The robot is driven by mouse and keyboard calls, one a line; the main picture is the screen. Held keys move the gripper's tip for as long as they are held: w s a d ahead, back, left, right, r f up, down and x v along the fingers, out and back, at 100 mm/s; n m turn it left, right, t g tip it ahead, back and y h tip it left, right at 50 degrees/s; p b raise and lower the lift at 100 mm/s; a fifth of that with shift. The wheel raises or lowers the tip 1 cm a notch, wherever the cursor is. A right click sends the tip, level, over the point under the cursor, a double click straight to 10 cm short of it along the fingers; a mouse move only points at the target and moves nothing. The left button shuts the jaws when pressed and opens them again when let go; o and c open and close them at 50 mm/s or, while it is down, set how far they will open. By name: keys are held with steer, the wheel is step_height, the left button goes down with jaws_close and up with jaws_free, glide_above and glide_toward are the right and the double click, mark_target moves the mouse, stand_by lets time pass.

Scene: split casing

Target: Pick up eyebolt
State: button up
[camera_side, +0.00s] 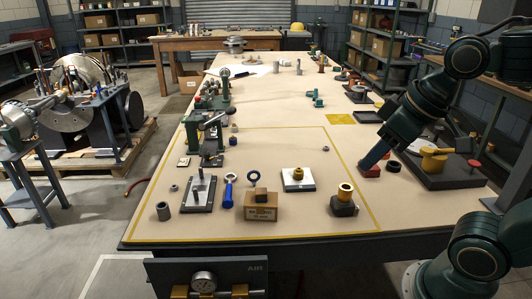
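A dark ring that looks like the eyebolt (253,177) stands near the front middle of the table, at the back edge of a small cardboard-coloured box (261,213). Its shank is hidden or too small to make out. A blue-handled piece with a ring at its top (229,188) is just left of the box. My arm comes in from the right. Its end, where my gripper (371,163) would be, points down and left beside a dark red block, well to the right of the eyebolt. The fingers cannot be made out.
A dark plate with an upright post (198,193) is left of the box. A white plate with a brass part (298,180) and a brass-topped dark block (344,200) are to its right. Yellow tape (348,166) outlines the work area. Bare tabletop lies between the brass-topped block and my arm's end.

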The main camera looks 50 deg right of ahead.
steer(key=w+d+n+g+y, duration=0.1)
steer(key=w+d+n, duration=0.1)
steer(key=w, duration=0.9)
steer(key=w+d+n, duration=0.2)
steer(key=w+n, duration=0.1)
steer(key=w, duration=0.9)
steer(key=w+d+f+n+y, duration=0.1)
steer(key=w+d+f+n, duration=0.1)
steer(key=w+d+f, duration=0.3)
steer(key=w+d+f+n+g+y, duration=0.1)
steer(key=w+d+f+n, duration=0.1)
steer(key=w+d+f, duration=0.4)
steer(key=w+f, duration=0.5)
steer(key=f, duration=0.2)
steer(key=shift+w+d+f+n, duration=0.15)
steer(key=shift+w+f+n, duration=0.05)
steer(key=shift+f+n, duration=0.1)
steer(key=shift+g, duration=0.3)
steer(key=shift+x, duration=4.3)
